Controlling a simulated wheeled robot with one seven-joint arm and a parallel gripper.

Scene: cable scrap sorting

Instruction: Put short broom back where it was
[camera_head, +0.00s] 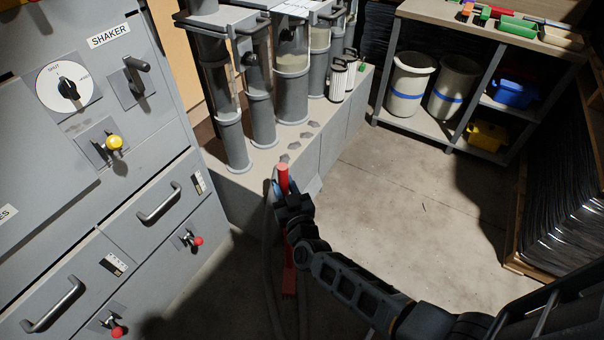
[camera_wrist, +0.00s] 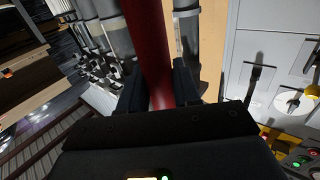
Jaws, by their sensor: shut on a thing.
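The short broom (camera_head: 283,178) has a red handle. Its top end sticks up above my gripper (camera_head: 290,199), and a red lower part shows below my wrist near the floor in the head view. My gripper is shut on the handle, which stands close to upright in front of the grey bench with the cylinders. In the wrist view the red handle (camera_wrist: 151,50) runs between the two dark fingers of my gripper (camera_wrist: 160,92). The broom's bristles cannot be made out.
The grey cabinet (camera_head: 95,200) with knobs and drawer handles stands at left. The bench (camera_head: 262,150) with grey cylinders is just beyond my gripper. A shelf (camera_head: 440,130) holds white buckets (camera_head: 408,85), a blue bin (camera_head: 512,93) and a yellow bin (camera_head: 487,134). The floor at centre right is clear.

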